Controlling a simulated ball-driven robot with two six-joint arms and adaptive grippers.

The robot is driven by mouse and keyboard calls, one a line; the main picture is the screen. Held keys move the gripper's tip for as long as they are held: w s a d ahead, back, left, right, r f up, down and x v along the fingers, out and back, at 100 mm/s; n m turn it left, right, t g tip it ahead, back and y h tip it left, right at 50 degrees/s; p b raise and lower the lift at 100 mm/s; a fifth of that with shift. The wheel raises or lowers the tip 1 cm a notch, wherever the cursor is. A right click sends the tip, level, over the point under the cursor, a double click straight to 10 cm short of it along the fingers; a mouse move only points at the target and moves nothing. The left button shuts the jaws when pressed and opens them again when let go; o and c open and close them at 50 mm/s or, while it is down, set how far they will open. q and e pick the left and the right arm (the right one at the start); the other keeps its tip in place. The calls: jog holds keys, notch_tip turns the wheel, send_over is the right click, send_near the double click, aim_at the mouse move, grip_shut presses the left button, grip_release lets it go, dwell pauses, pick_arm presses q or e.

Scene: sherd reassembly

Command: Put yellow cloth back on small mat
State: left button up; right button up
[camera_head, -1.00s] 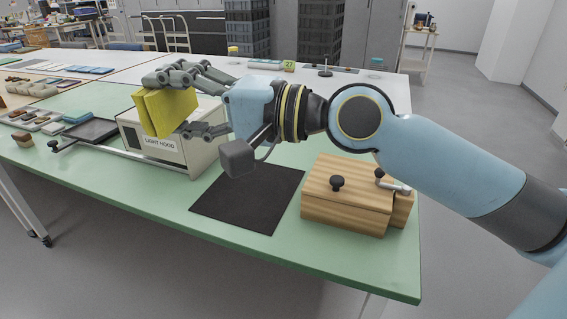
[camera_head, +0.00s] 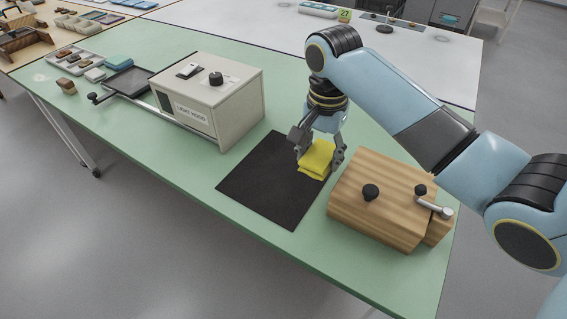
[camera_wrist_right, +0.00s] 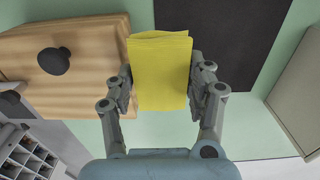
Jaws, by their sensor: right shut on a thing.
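The yellow cloth (camera_head: 317,158) is a folded square pad. My right gripper (camera_head: 322,150) points down and is shut on it, with a finger on each side. In the right wrist view the cloth (camera_wrist_right: 160,72) fills the space between the fingers of the gripper (camera_wrist_right: 160,85). The small mat (camera_head: 262,184) is a black square on the green table. In the head view the cloth appears over the mat's right edge; I cannot tell whether it touches the mat. In the right wrist view the mat (camera_wrist_right: 235,35) lies beyond and right of the cloth. My left gripper is out of view.
A wooden box (camera_head: 385,200) with black knobs stands close to the right of the cloth; it also shows in the right wrist view (camera_wrist_right: 85,85). The light hood box (camera_head: 225,100) stands left of the mat. Small trays (camera_head: 75,60) lie at far left.

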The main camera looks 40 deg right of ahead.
jog(key=b, duration=0.2)
send_over(283, 172)
notch_tip(283, 172, down, 6)
notch_tip(283, 172, down, 4)
jog(key=shift+a+r+b, duration=0.1)
jog(key=shift+b, duration=0.4)
jog(key=o, duration=1)
notch_tip(283, 172, up, 12)
jog(key=shift+f+p, duration=0.1)
jog(key=shift+p, duration=0.9)
